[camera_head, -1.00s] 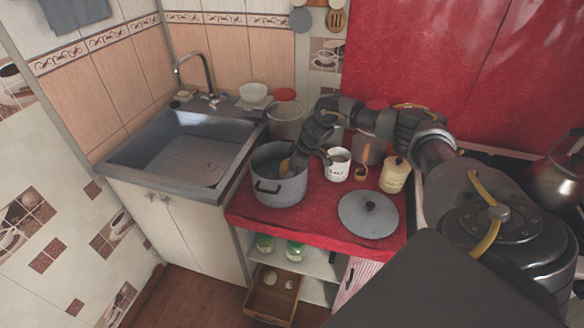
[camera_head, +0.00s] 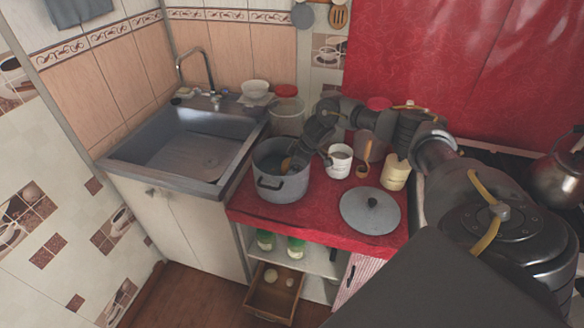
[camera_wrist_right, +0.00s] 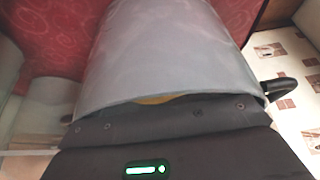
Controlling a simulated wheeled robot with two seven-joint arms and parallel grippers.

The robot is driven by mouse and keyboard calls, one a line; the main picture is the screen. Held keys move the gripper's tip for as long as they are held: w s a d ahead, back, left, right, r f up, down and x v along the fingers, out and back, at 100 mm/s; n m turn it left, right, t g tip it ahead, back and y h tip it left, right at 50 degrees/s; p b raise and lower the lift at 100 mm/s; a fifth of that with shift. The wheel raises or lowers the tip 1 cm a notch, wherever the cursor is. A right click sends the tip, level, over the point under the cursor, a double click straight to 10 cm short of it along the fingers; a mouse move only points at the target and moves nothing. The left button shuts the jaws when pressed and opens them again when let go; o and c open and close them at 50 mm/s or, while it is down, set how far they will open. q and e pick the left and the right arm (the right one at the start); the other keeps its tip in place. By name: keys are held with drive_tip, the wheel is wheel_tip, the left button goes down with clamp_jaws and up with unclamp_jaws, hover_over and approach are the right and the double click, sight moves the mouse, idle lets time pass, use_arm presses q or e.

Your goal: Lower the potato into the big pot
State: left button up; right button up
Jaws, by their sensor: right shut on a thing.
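The big pot (camera_head: 282,188) is grey, open and upright near the left end of the red counter. My right gripper (camera_head: 289,164) reaches over its right rim, with the fingertips within the pot's mouth. It is shut on the potato (camera_head: 285,166), a small yellow-brown shape beside the fingers. In the right wrist view the pot's outer wall (camera_wrist_right: 165,50) fills the middle, and only a thin sliver of the potato (camera_wrist_right: 160,98) shows between the rim and my gripper. The potato's underside and the pot's floor are hidden. My left gripper is in neither view.
A grey lid (camera_head: 370,216) lies on the counter right of the pot. A white mug (camera_head: 339,163), a yellow canister (camera_head: 395,174) and a clear container (camera_head: 287,118) stand nearby. The sink (camera_head: 185,150) is left. An open drawer (camera_head: 272,302) is below.

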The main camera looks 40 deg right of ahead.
drive_tip(key=shift+s+f, duration=0.55)
drive_tip(key=shift+f, duration=0.2)
drive_tip(key=o, duration=0.9)
drive_tip(key=shift+o, duration=0.2)
drive_tip(key=shift+s+d+r, duration=0.1)
drive_tip(key=shift+d+r, duration=0.05)
drive_tip(key=shift+r, duration=0.35)
drive_tip(key=w+b+v, duration=0.1)
drive_tip(key=v, duration=0.9)
drive_tip(key=shift+r, duration=0.6)
